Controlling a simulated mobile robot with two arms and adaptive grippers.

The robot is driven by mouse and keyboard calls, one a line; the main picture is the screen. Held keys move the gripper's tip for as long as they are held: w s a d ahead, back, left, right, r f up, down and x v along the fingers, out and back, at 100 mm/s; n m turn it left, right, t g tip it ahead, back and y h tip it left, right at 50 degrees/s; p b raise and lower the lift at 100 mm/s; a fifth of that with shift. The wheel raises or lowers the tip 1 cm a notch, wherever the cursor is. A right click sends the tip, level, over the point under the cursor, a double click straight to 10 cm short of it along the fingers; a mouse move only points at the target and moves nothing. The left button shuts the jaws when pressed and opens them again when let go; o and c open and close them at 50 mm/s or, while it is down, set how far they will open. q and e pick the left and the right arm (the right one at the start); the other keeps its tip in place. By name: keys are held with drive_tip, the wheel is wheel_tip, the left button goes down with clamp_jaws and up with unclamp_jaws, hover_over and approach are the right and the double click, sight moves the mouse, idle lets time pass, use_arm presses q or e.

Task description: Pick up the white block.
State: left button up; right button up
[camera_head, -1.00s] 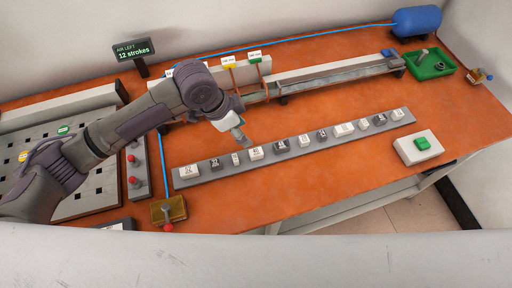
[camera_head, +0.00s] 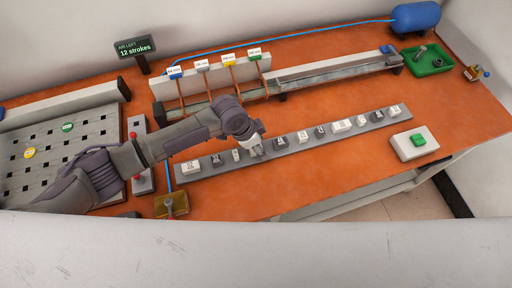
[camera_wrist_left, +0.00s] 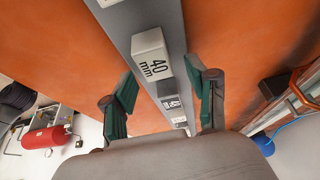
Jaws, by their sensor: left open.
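A white block marked 40 mm (camera_wrist_left: 150,53) sits on a long grey rail (camera_wrist_left: 113,17) in the left wrist view. My left gripper (camera_wrist_left: 160,68) is open, its two green-faced fingers on either side of the rail. The block lies between and slightly past the fingertips, with a visible gap on both sides. In the head view my left gripper (camera_head: 254,148) is low over the rail (camera_head: 228,165) and hides most of this block. Other white blocks stand on the rail, one at its left end (camera_head: 190,167) and one right of centre (camera_head: 342,125). My right gripper is not in view.
Dark blocks stand among the white ones, one just right of my gripper (camera_head: 281,143). Behind is a rack with coloured tags (camera_head: 229,59). A white box with a green button (camera_head: 416,144) stands right. The orange tabletop (camera_head: 345,163) is clear in front of the rail.

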use_arm(q)
drive_tip(key=shift+c, duration=0.3)
drive_tip(key=c, duration=0.3)
clamp_jaws()
drive_tip(key=shift+r, duration=0.15)
